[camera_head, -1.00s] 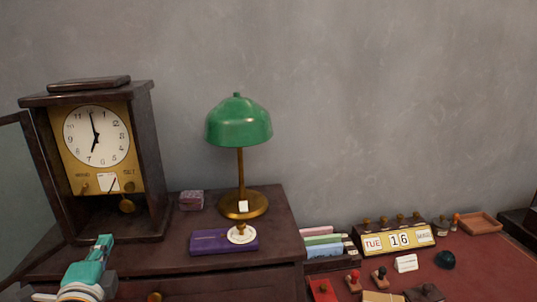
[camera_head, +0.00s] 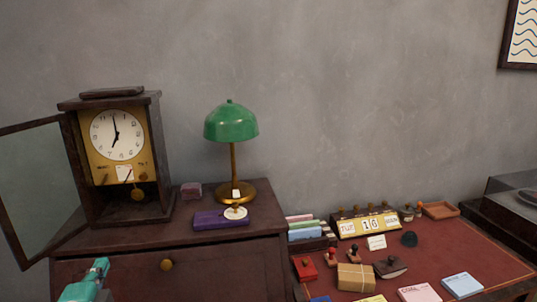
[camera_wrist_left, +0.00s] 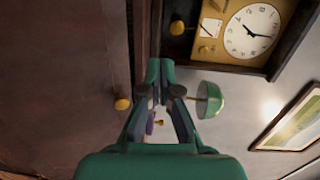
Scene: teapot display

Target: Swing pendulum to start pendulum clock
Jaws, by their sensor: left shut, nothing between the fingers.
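The pendulum clock (camera_head: 156,150) stands on the dark wooden cabinet at left, its glass door (camera_head: 38,185) open to the left. Its white dial (camera_head: 117,135) reads about seven. The round brass pendulum bob (camera_head: 138,195) hangs below the gold plate and shows in the left wrist view (camera_wrist_left: 177,27). My left gripper (camera_head: 100,266), green, is at the lower left of the head view, in front of and below the clock. In the left wrist view its fingertips (camera_wrist_left: 160,70) are together and empty, apart from the bob. My right gripper is not in view.
The cabinet top (camera_head: 185,229) holds a purple case (camera_head: 208,220), a small box (camera_head: 191,190) and a green lamp (camera_head: 230,122) right of the clock. A drawer knob (camera_head: 166,265) sticks out of the front. A red desk (camera_head: 445,252) with stamps stands at right.

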